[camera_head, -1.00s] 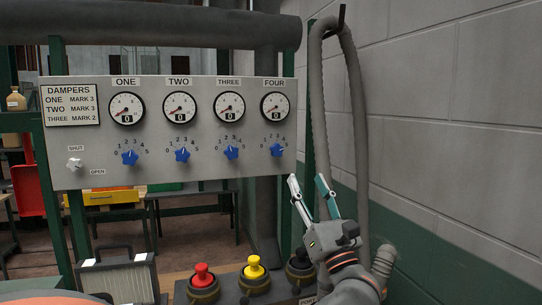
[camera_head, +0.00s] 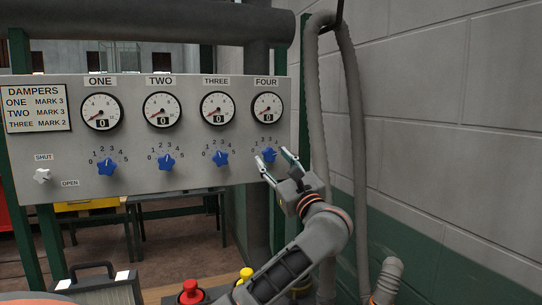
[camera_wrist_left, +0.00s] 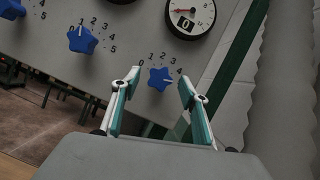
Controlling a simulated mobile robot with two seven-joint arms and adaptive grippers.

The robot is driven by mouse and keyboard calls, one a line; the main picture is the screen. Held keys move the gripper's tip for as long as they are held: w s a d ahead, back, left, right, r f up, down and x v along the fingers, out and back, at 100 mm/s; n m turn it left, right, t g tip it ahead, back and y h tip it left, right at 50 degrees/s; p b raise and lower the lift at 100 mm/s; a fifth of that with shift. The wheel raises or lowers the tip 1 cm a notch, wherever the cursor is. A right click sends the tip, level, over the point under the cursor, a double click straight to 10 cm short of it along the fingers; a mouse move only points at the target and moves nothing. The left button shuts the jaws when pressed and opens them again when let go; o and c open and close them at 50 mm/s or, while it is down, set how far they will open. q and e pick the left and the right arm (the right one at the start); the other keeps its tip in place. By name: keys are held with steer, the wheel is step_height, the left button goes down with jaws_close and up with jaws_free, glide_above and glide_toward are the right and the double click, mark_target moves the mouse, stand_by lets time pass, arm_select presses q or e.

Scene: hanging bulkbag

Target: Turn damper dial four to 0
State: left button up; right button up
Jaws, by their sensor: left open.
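Damper dial four, a blue star-shaped knob (camera_head: 269,155), sits at the right end of the grey panel under the FOUR gauge (camera_head: 267,107), which reads 0. It also shows in the left wrist view (camera_wrist_left: 159,79). A scale runs around it; its exact setting is too small to tell. My left gripper (camera_head: 275,160) is open just in front of dial four, one finger on each side of it in the picture. In the left wrist view my left gripper (camera_wrist_left: 160,92) has the knob between and beyond its fingertips, apparently not touching. My right gripper is not in view.
Dials one (camera_head: 107,166), two (camera_head: 166,162) and three (camera_head: 220,158) line the panel (camera_head: 135,188) to the left. A hanging grey hose (camera_head: 356,130) and a block wall (camera_head: 450,110) stand close on the right. Red (camera_head: 191,287) and yellow (camera_head: 246,274) buttons are below.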

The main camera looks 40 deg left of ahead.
arm_select(q)
steer(key=shift+x, duration=1)
steer(key=c, duration=1.1)
steer(key=shift+f, duration=0.1)
